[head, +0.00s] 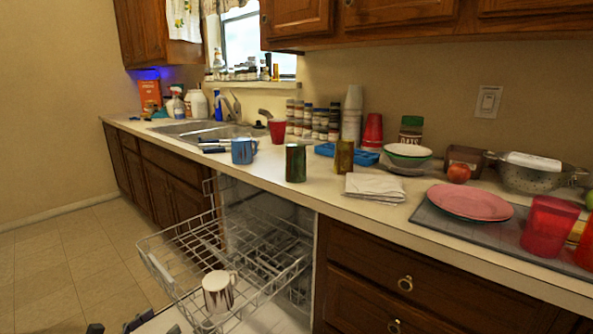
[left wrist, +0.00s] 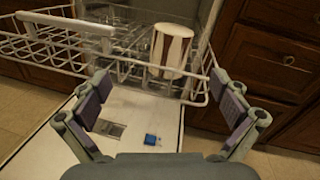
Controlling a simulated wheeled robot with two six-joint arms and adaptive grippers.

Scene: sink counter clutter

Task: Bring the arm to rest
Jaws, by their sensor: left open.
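My left gripper (head: 116,326) shows only by its fingertips at the bottom edge of the head view, left of the pulled-out dishwasher rack (head: 160,262). In the left wrist view my left gripper (left wrist: 160,92) has its two fingers spread wide with nothing between them. A white mug with dark streaks (head: 218,292) stands in the front of the rack. The mug also shows in the left wrist view (left wrist: 171,50), beyond the fingers and apart from them. My right gripper is in neither view.
The open dishwasher door (left wrist: 150,113) lies below the rack and bears a small blue item (left wrist: 151,139). The counter holds a blue mug (head: 243,151), pink plates (head: 468,202), a colander (head: 525,176) and other clutter. The tiled floor (head: 60,270) at left is clear.

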